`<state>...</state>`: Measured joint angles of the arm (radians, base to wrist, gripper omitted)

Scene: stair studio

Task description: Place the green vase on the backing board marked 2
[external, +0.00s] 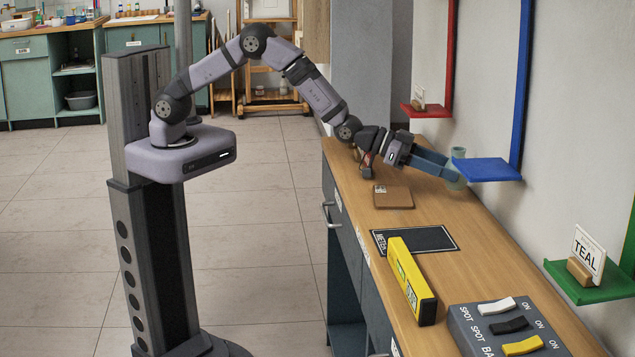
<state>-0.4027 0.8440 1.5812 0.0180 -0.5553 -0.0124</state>
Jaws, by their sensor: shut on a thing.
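My gripper (447,170) reaches over the counter toward the wall and is shut on a pale grey-green vase (457,183). Three wall boards with shelves show: red (427,110), blue (485,170) and green (597,283). I can read no number 2 on any of them.
The wooden counter (470,262) holds a brown block (393,197), a dark framed mat (414,241), a yellow level (411,280) and a switch box (508,328). A card reading TEAL (588,252) stands on the green shelf. A small card (419,96) stands on the red shelf.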

